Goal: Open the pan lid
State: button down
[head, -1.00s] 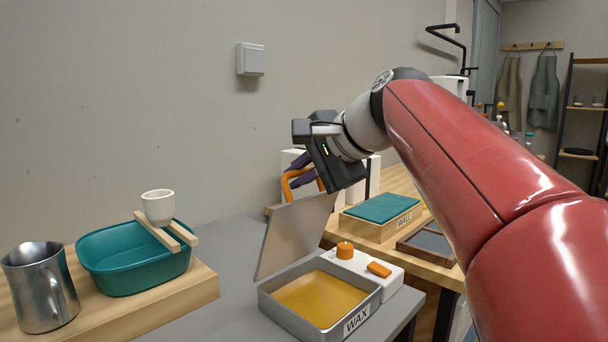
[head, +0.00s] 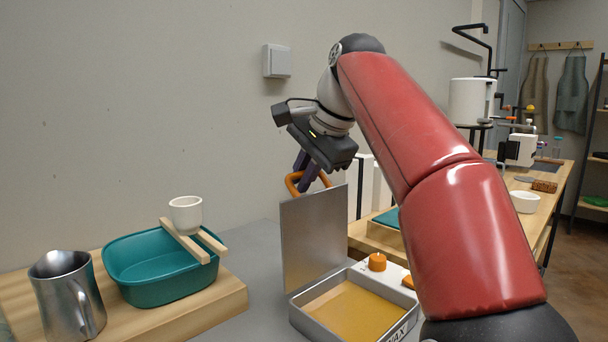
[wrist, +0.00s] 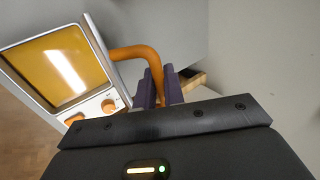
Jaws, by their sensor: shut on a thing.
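The wax pan (head: 355,312) is a grey square pan with amber wax inside, at the lower middle of the head view. It also shows in the wrist view (wrist: 62,65). Its flat grey lid (head: 315,238) stands raised, about upright, along the pan's left side. The lid's orange handle (head: 293,183) is at its top edge; it shows in the wrist view (wrist: 135,53). My gripper (head: 309,178) has dark purple fingers and is shut on this handle. The fingertips are partly hidden behind the lid's top and handle.
Left of the pan, a teal basin (head: 160,285) with a white cup (head: 186,215) on wooden slats and a metal pitcher (head: 68,300) stand on a wooden board. The white unit beside the pan carries an orange knob (head: 377,262). The wall is behind.

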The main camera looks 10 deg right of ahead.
jog(key=c, duration=1.9)
grip_release()
jog(key=shift+v, duration=3.75)
